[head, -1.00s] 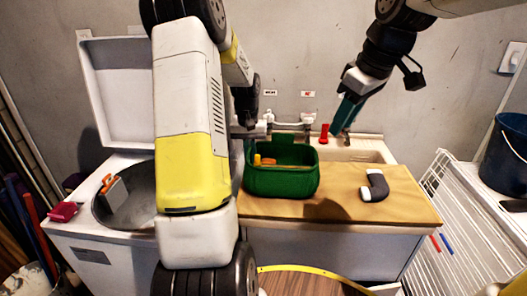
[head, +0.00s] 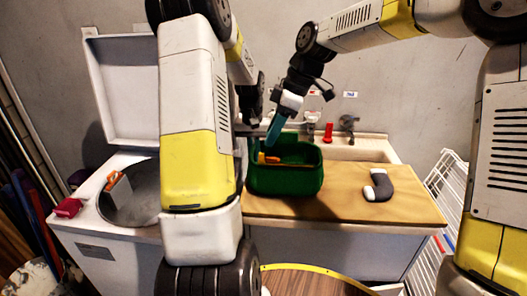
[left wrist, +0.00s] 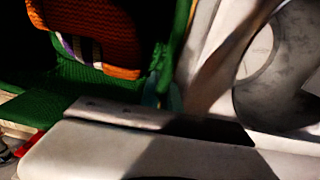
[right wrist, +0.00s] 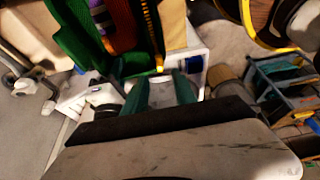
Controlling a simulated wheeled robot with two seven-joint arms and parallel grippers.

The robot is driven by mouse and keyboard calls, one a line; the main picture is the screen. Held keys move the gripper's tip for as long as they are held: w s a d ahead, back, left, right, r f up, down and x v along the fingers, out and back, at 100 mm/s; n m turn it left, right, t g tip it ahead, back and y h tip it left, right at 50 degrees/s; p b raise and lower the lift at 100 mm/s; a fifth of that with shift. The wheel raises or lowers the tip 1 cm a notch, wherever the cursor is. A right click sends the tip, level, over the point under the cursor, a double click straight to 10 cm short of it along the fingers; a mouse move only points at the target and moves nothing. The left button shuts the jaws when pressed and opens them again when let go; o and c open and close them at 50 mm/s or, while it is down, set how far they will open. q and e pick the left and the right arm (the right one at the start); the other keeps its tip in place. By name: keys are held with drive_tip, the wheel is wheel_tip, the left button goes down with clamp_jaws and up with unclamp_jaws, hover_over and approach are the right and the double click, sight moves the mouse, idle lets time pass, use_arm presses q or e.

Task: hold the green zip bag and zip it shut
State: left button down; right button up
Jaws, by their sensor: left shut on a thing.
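The green zip bag (head: 285,181) stands open on the tan counter, with an orange knitted thing (head: 268,159) inside. It also shows in the left wrist view (left wrist: 75,78) and the right wrist view (right wrist: 85,30). My left gripper (left wrist: 168,94) is shut on the bag's edge at its left end; my arm partly hides this in the head view. My right gripper (head: 270,141) points down at the back left of the bag's opening. In the right wrist view its teal fingers (right wrist: 161,88) are apart, close to the bag's end. The zip pull cannot be made out.
A grey-and-white curved thing (head: 379,185) lies on the counter (head: 335,205) right of the bag. A sink with taps (head: 347,124) and a red bottle (head: 328,132) is behind. An open white washer (head: 120,225) stands left, and a white rack (head: 452,185) right.

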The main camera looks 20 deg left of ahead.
sight(261, 159)
drive_tip(key=x, duration=0.6)
drive_tip(key=shift+f, duration=0.3)
clamp_jaws()
idle(1.1)
